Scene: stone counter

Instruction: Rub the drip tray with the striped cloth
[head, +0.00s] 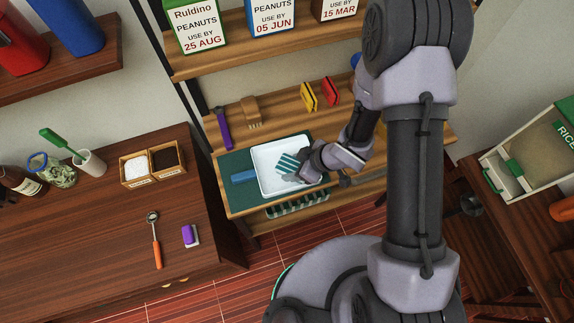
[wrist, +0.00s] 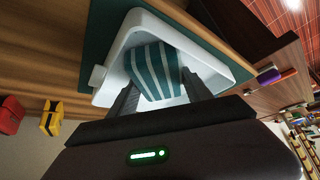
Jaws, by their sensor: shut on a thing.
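The drip tray (head: 262,163) is a white, shallow, square tray with raised walls, on a dark green mat (head: 238,163) on the wooden shelf. The striped cloth (head: 287,162), teal and white, is inside the tray at its right side. My gripper (head: 299,174) reaches into the tray from the right and is shut on the cloth. In the wrist view the cloth (wrist: 152,70) hangs between the two fingers, over the floor of the tray (wrist: 113,62). Whether its underside touches the tray floor is hard to tell. My gripper hides part of the tray's right side.
A blue object (head: 243,176) lies left of the tray. Behind are a purple-handled tool (head: 222,128), a brown brush (head: 251,113), and yellow (head: 309,97) and red (head: 330,91) items. Boxes of peanuts (head: 270,14) stand on the shelf above. A dark wooden counter (head: 100,215) is at left.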

